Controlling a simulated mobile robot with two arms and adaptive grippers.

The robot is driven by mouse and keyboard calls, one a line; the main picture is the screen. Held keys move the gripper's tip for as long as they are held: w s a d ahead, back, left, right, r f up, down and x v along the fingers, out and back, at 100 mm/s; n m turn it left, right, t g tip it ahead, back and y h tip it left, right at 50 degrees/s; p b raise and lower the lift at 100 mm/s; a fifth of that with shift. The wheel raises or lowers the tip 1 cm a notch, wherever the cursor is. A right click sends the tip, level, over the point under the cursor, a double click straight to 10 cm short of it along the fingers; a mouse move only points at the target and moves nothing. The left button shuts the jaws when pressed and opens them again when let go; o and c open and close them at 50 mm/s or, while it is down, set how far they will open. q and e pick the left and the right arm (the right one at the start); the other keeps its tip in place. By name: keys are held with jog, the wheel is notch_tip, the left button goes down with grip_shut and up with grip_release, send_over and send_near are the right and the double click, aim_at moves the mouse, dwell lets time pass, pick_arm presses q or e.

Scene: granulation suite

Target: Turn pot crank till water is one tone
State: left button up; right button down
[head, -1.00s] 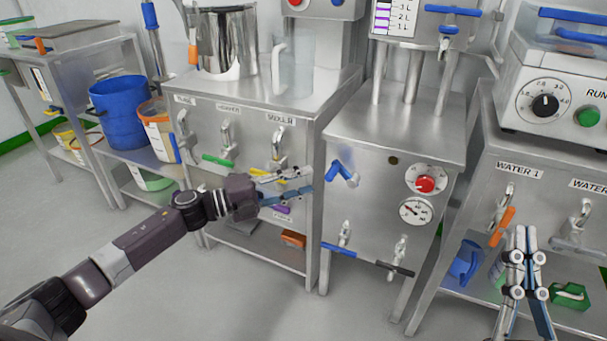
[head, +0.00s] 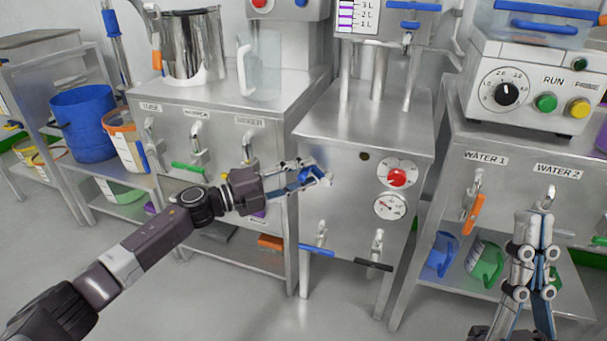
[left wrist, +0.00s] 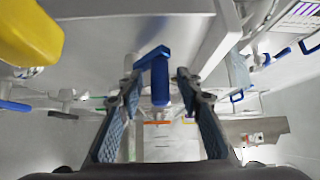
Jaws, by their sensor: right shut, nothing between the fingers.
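The blue pot crank (head: 318,174) is on the front of the middle steel cabinet, partly hidden by my left gripper (head: 306,178). In the left wrist view the crank (left wrist: 159,78) has a bent arm and a grip. My left gripper (left wrist: 156,90) is open there, its fingers on either side of the grip with gaps visible. My right gripper (head: 537,218) is shut and empty, in front of the right-hand cabinet. The scale (head: 362,14) above the cabinet is cut off at the top, and I cannot tell the water's tone.
The middle cabinet has a red knob (head: 397,178), a round gauge (head: 390,207), and lower taps with a blue handle (head: 317,250) and a black handle (head: 373,264). An orange tap handle (head: 474,214) is under WATER 1. A yellow object (left wrist: 28,36) is close in the left wrist view.

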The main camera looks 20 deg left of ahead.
pick_arm(q)
grip_shut()
dwell(0.3)
